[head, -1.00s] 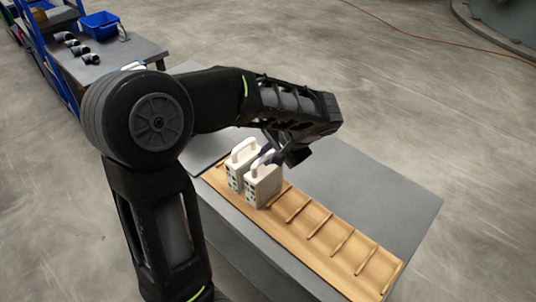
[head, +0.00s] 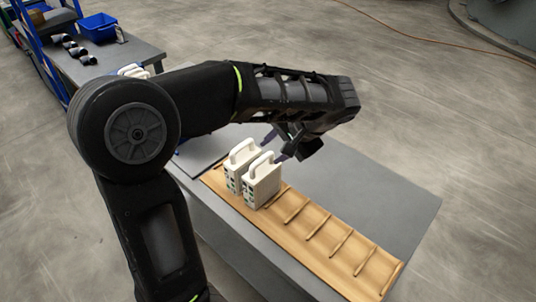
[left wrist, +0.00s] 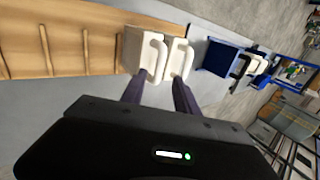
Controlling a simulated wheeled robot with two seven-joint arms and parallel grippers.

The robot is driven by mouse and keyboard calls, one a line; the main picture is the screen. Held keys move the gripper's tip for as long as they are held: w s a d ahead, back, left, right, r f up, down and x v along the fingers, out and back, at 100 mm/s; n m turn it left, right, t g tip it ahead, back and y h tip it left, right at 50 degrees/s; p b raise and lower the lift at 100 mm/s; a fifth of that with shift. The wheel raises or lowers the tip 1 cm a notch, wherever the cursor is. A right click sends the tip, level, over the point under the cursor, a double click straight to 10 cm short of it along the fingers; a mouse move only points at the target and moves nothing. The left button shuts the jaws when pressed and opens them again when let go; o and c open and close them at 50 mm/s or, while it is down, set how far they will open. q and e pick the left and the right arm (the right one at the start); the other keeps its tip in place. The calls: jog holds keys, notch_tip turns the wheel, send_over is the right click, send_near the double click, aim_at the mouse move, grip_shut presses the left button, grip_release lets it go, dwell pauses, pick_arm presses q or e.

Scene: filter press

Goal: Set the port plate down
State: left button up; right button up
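Two white port plates with loop handles stand upright side by side at the left end of the slotted wooden rack (head: 318,241). In the head view these are the left plate (head: 233,178) and the right plate (head: 262,188). The wrist view shows the right plate (left wrist: 134,48) and the left plate (left wrist: 178,58) too. My left gripper (head: 277,147) is just behind and above the plates, with its fingers spread. My right gripper is not in view.
The rack lies along the grey table (head: 385,190), with several empty slots to the right of the plates. The table behind the rack is bare. A farther bench (head: 135,52) carries a blue bin (head: 97,28) and several dark fittings (head: 75,48).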

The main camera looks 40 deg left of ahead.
pick_arm(q)
jog(key=p+v, duration=0.4)
jog(key=v, duration=0.2)
jog(key=shift+d+r+p, duration=0.2)
jog(key=shift+r+p, duration=0.15)
jog(key=shift+p, duration=0.05)
